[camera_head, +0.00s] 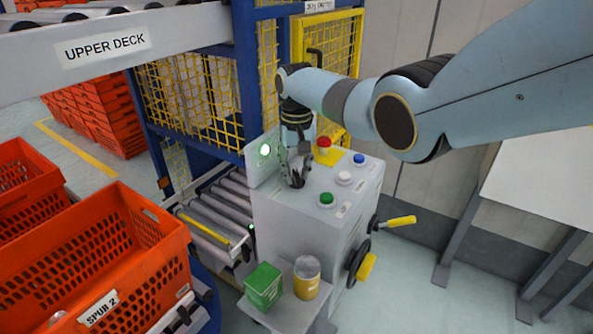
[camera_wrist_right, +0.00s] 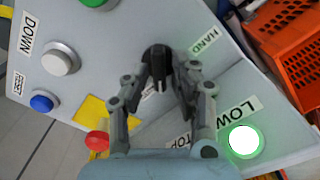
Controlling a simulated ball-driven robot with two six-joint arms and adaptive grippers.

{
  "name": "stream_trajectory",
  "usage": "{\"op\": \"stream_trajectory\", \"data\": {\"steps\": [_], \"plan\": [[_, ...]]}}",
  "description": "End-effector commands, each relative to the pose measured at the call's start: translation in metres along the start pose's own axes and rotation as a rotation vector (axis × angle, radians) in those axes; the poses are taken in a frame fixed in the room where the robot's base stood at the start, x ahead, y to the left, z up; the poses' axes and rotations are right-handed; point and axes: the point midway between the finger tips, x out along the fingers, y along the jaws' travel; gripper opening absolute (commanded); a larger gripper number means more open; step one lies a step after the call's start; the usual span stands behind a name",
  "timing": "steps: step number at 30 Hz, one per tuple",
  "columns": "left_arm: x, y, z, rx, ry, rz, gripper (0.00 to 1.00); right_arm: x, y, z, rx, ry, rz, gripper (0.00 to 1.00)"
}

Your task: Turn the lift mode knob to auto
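The lift mode knob (camera_wrist_right: 157,60) is black and sits on the grey control box (camera_head: 318,234). A HAND label (camera_wrist_right: 204,40) lies to its upper right in the right wrist view; another label below it is mostly covered, and I see no readable AUTO label. My right gripper (camera_wrist_right: 162,74) reaches down onto the knob, with one finger on each side; its tips are drawn in close and appear to touch it. In the head view the right gripper (camera_head: 296,177) hides most of the knob. The knob's exact pointing direction is unclear. My left gripper is not in view.
Green (camera_head: 327,199), white (camera_head: 344,177) and blue (camera_head: 359,159) buttons and a red button (camera_head: 323,143) on a yellow plate are near the gripper. A lit lamp (camera_head: 265,150) stands behind. A green box (camera_head: 263,286) and yellow can (camera_head: 307,278) are in front; orange totes (camera_head: 110,265) at left.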

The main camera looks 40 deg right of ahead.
Motion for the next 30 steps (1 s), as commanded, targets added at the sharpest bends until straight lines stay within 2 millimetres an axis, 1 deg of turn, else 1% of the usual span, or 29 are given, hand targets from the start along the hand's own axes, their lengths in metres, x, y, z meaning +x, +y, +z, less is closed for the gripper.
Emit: {"op": "stream_trajectory", "data": {"steps": [1, 2, 10, 14, 17, 18, 24, 27, 30], "plan": [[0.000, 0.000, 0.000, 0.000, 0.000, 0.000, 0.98, 0.001, 0.000, 0.001, 0.000, -0.001, 0.000, 0.34], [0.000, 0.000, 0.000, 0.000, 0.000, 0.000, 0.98, 0.001, 0.000, 0.001, -0.001, -0.002, 0.001, 0.37], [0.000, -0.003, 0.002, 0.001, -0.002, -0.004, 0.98, 0.000, 0.000, 0.001, -0.002, -0.003, 0.001, 0.37], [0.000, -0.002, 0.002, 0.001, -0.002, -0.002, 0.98, -0.009, 0.000, 0.000, -0.002, -0.001, 0.001, 0.37], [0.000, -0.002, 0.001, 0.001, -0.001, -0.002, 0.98, -0.026, 0.000, 0.000, -0.002, 0.001, 0.001, 0.37], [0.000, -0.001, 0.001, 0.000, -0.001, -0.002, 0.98, -0.036, 0.000, -0.001, -0.002, 0.002, 0.001, 0.37], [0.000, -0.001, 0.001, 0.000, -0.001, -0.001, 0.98, -0.082, 0.000, -0.001, -0.001, 0.002, 0.000, 0.37], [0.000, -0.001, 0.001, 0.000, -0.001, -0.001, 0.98, -0.099, 0.000, 0.000, -0.001, 0.000, 0.000, 0.37], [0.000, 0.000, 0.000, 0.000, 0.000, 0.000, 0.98, -0.111, 0.000, 0.000, -0.001, -0.001, 0.000, 0.37]]}}
